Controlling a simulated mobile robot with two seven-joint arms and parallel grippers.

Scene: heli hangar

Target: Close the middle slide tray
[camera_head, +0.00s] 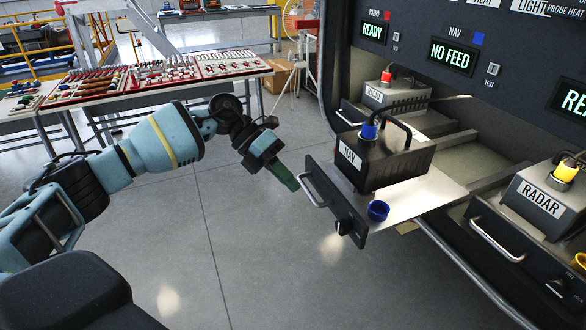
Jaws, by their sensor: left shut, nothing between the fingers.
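The middle slide tray (416,201) stands pulled out from the dark rack, with a black front panel, a silver bar handle and a black knob. A black box labelled NAV (378,160) with a blue-capped plug sits on it, and a blue cap (378,210) lies near its front edge. My left gripper (288,180) is shut and empty, with green fingertips. It is just left of the tray's handle (308,191); whether it touches cannot be told. My right gripper is not in view.
The right tray (497,240) carries a box labelled RADAR (537,199); a RADIO unit (388,95) sits on the far tray. The rack's NAV display (452,56) reads NO FEED. A tool table (110,88) stands back left. Open floor lies below the gripper.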

